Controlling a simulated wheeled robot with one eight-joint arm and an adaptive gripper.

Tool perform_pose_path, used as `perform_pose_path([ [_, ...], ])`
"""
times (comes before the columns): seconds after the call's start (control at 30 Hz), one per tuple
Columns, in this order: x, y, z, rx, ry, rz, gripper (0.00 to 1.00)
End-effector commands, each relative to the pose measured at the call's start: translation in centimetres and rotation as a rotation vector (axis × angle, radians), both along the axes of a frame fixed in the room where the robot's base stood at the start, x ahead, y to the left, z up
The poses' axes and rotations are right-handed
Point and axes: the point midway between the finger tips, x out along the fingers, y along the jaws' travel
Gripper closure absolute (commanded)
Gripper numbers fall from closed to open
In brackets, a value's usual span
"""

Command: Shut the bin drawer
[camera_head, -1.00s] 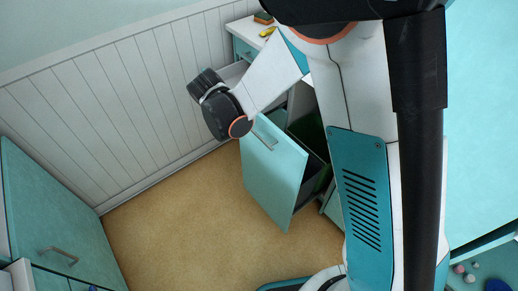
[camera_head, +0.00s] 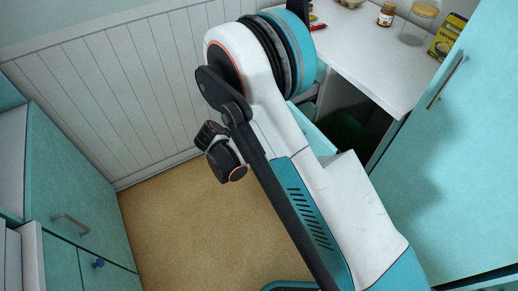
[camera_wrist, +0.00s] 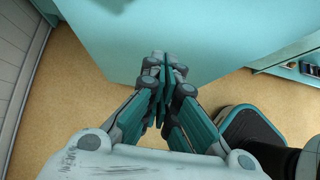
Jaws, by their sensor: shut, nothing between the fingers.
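The bin drawer is pulled out under the counter; in the head view a strip of its turquoise front (camera_head: 312,128) and the dark green bin (camera_head: 346,134) inside show past my arm. The rest of it is hidden by my arm. In the wrist view a broad turquoise panel (camera_wrist: 205,35), which looks like the drawer front, fills the upper middle. My gripper (camera_wrist: 164,68) is shut and empty, its fingertips overlapping the panel. I cannot tell whether they touch it. In the head view the fingers are hidden.
The white counter (camera_head: 372,62) holds a jar (camera_head: 387,14), a glass canister (camera_head: 418,25) and a yellow box (camera_head: 446,38). A tall turquoise door (camera_head: 455,150) stands right, turquoise cabinets (camera_head: 75,185) left. The tan floor (camera_head: 195,230) between is clear.

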Motion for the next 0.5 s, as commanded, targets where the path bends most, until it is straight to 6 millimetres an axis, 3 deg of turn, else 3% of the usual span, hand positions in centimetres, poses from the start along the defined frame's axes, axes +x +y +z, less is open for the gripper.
perform_pose_path([
  [0.23,2.0,-2.9,-3.8,0.001,0.000,-0.002,1.00],
  [0.5,3.8,-5.6,-3.6,0.001,0.000,-0.002,1.00],
])
